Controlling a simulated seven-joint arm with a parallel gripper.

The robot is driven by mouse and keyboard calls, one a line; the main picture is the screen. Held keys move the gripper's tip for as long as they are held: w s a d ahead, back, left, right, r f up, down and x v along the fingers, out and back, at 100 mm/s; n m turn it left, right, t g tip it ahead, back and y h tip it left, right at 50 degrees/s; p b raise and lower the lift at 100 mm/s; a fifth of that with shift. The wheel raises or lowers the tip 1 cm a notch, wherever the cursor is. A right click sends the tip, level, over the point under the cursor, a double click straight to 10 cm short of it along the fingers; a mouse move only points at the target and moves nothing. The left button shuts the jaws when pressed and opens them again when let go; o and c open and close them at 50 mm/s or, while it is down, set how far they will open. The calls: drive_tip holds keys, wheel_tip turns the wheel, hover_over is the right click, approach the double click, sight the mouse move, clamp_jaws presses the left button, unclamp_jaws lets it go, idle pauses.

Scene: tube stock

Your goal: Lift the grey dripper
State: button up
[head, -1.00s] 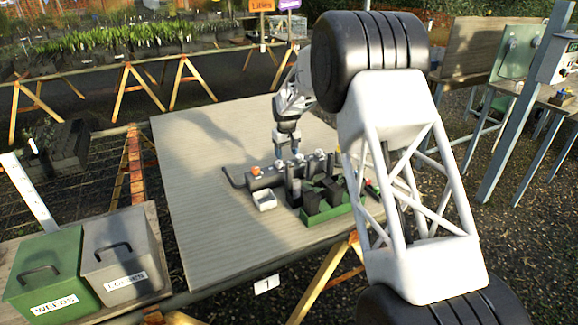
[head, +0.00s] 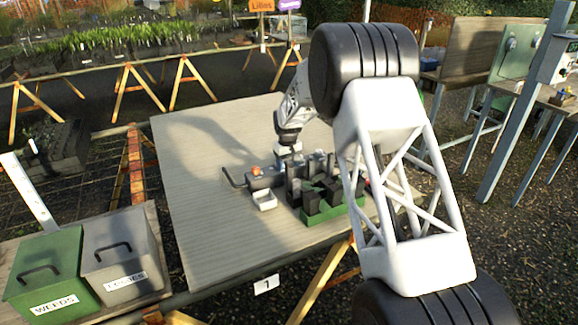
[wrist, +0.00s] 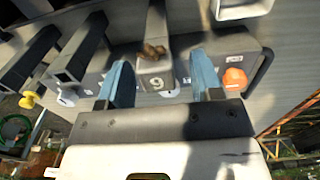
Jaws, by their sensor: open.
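A dark grey rail (head: 268,181) lies on the table with round caps along it. In the wrist view, the rail (wrist: 190,67) carries an orange cap (wrist: 235,78) at right and pale round caps, one (wrist: 168,88) close below the tag marked 9. I cannot tell for sure which piece is the grey dripper. My gripper (wrist: 159,60) is open, with its two blue fingers apart on either side of a grey square-ended piece (wrist: 153,68) with a brown lump on it. I cannot tell whether either finger touches it. In the head view, my gripper (head: 287,152) is low over the rail.
Dark upright square tubes (wrist: 84,48) stand close left of the fingers. A green tray (head: 336,213) with dark tubes and a small white dish (head: 264,200) are in front of the rail. The table's left side (head: 195,200) is clear.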

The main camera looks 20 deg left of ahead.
idle(0.4)
drive_tip(key=c, duration=1)
drive_tip(key=shift+r, duration=0.1)
drive_tip(key=shift+r, duration=0.75)
wheel_tip(320, 180, up, 2)
drive_tip(key=shift+r, duration=0.1)
drive_tip(key=s+d, duration=0.2)
drive_tip(key=s, duration=0.2)
drive_tip(key=s+d, duration=0.3)
drive_tip(key=s, duration=0.2)
drive_tip(key=s+d+r, duration=0.1)
drive_tip(key=s+d, duration=0.1)
drive_tip(key=s, duration=0.3)
drive_tip(key=shift+d, duration=0.35)
